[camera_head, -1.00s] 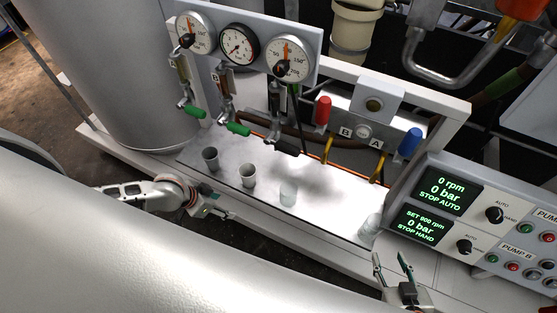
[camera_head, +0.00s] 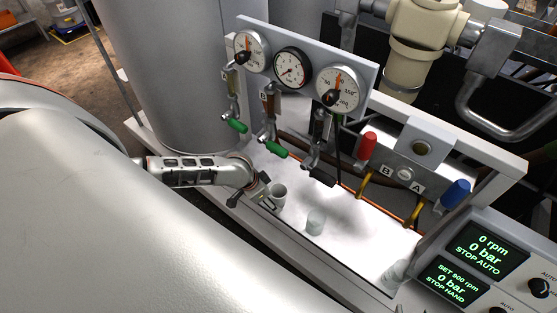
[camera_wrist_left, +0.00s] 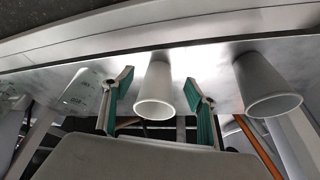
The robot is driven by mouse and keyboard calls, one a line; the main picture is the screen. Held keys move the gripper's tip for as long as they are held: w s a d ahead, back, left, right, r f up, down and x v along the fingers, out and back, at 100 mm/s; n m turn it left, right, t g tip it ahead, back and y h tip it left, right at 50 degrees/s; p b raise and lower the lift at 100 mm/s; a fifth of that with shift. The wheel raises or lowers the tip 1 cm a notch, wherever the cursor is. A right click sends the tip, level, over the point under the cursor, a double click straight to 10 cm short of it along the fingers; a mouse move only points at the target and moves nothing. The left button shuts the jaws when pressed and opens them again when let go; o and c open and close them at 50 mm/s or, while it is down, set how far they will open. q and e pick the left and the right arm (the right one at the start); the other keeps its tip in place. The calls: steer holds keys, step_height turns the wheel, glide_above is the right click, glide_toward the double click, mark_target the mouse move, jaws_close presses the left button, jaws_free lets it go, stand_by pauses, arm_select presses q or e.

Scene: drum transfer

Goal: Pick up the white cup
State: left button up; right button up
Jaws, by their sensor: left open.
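The white cup (camera_head: 279,191) stands upright on the bright metal tray (camera_head: 345,245) in the head view. In the left wrist view the white cup (camera_wrist_left: 155,95) appears between the two green-padded fingers, with a gap on each side. My left gripper (camera_head: 270,203) is open and low over the tray, right at this cup. It also shows in the left wrist view (camera_wrist_left: 160,108). I cannot tell how deep the cup sits between the fingers. My right gripper is out of view.
A clear marked beaker (camera_head: 316,221) stands right of the white cup. A grey cup (camera_wrist_left: 268,85) stands on the other side, hidden by my arm in the head view. Valves with green handles (camera_head: 277,149) hang behind. A control panel (camera_head: 470,265) is at right.

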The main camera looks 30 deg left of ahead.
arm_select(q)
steer(key=shift+w+d, duration=0.5)
steer(key=shift+w, duration=0.4)
steer(key=shift+b+x, duration=0.5)
steer(key=shift+x, duration=0.7)
steer(key=shift+w+d+f, duration=0.1)
steer(key=shift+w+f, duration=0.1)
steer(key=shift+f, duration=0.15)
steer(key=c, duration=0.9)
steer(key=shift+c, duration=0.2)
